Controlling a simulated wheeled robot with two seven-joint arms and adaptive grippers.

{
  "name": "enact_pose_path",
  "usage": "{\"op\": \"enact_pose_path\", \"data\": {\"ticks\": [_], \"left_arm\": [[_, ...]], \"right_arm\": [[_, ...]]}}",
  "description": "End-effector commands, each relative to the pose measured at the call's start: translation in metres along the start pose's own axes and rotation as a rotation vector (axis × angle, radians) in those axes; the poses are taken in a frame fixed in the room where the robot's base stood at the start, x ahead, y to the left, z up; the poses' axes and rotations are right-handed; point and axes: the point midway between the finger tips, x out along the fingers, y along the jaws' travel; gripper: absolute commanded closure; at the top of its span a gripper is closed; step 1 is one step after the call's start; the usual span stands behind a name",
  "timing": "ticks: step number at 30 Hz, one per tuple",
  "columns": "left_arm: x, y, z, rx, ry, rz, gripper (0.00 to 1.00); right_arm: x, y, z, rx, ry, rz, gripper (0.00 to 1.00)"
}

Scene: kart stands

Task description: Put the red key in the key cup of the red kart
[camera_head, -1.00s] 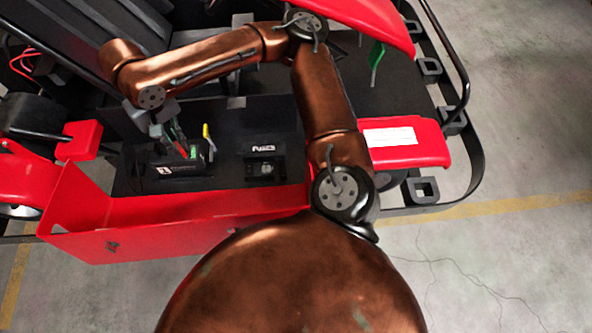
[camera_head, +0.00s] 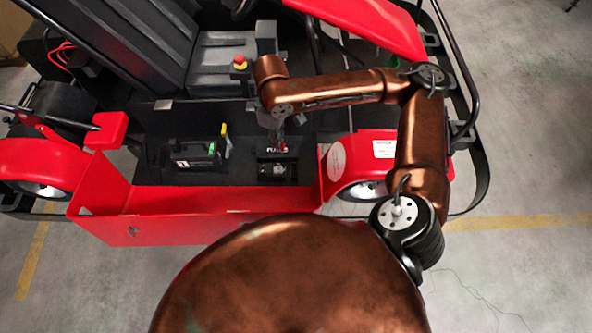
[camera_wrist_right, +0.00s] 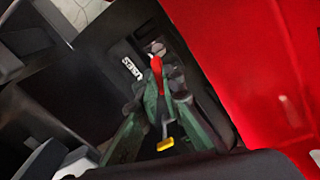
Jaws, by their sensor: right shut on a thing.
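The red kart (camera_head: 200,228) fills most of the head view, with a black floor inside its red side panel. My right gripper (camera_head: 281,143) points down over a dark box (camera_head: 277,170) labelled FUSES on that floor. In the right wrist view, the fingers of my right gripper (camera_wrist_right: 165,83) are shut on the red key (camera_wrist_right: 156,66). The key's tip points toward a round grey metal part (camera_wrist_right: 155,47) beside the FUSES label; I cannot tell whether they touch or whether this is the key cup. My left gripper is not in view.
A black box (camera_head: 190,158) with a white label and a yellow-topped piece (camera_head: 224,131) stands left of the FUSES box. A seat (camera_head: 222,70) with a red-and-yellow button (camera_head: 240,62) lies behind. A red fender (camera_head: 350,165) rises at right. Bare concrete (camera_head: 530,150) lies beyond.

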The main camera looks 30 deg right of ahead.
Motion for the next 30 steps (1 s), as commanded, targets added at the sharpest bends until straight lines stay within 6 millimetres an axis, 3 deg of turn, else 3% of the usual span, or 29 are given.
{"op": "enact_pose_path", "data": {"ticks": [1, 12, 18, 25, 30], "left_arm": [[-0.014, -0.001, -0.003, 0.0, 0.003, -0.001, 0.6], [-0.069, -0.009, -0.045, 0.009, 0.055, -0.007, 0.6], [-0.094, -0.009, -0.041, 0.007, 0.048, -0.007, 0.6], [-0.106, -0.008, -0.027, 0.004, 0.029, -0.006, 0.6], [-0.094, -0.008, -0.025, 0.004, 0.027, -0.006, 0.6]], "right_arm": [[0.003, -0.005, 0.008, -0.12, -0.005, -0.004, 1.0], [0.043, -0.049, 0.058, -1.093, -0.004, -0.009, 1.0], [0.051, -0.079, 0.084, -1.572, -0.004, -0.007, 1.0], [0.054, -0.099, 0.099, -1.876, -0.005, -0.002, 1.0], [0.064, -0.091, 0.097, -1.927, -0.01, 0.003, 1.0]]}}
